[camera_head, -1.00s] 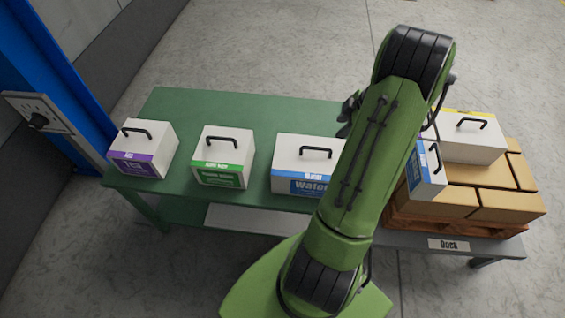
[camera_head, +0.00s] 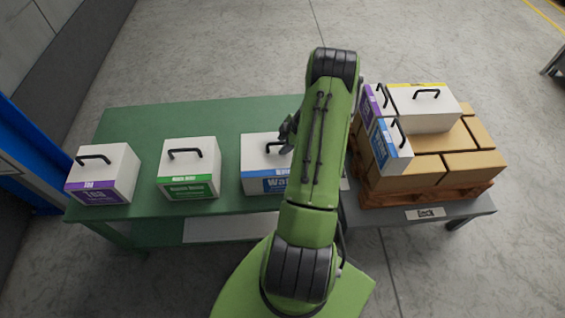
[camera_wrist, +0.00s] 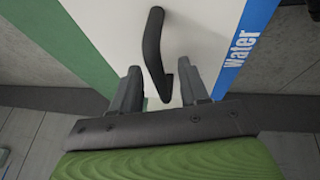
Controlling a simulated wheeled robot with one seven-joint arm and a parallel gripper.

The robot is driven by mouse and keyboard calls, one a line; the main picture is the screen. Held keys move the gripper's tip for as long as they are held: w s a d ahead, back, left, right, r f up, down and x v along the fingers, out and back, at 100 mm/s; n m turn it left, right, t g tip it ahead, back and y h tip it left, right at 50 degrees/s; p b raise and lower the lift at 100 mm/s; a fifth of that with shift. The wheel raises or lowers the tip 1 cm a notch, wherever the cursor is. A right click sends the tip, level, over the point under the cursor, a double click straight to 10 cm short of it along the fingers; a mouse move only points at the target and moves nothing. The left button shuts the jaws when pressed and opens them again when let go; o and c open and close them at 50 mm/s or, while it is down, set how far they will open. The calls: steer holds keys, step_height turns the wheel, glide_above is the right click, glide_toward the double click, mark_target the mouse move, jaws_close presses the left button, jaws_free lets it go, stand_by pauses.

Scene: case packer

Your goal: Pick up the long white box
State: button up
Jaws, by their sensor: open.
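The long white box with a blue Water label (camera_head: 258,164) stands on the green table at its right end. It looks wider than the two boxes left of it, and my arm hides its right part. In the wrist view its white top (camera_wrist: 100,20) and dark handle (camera_wrist: 153,50) lie just ahead of my gripper (camera_wrist: 159,78). The fingers are open and apart, with the handle's lower end showing between them. I cannot tell whether they touch it. In the head view my gripper is mostly hidden by the arm.
A purple-labelled box (camera_head: 103,172) and a green-labelled box (camera_head: 190,168) stand on the green table (camera_head: 150,120). At right, a pallet (camera_head: 440,192) bears brown cartons (camera_head: 412,172), with purple-, blue- and yellow-striped white boxes (camera_head: 425,115) on top.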

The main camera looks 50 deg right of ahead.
steer(key=shift+w+f, duration=0.15)
steer(key=shift+f, duration=0.1)
jaws_close()
steer(key=shift+r, duration=0.15)
stand_by(1.1)
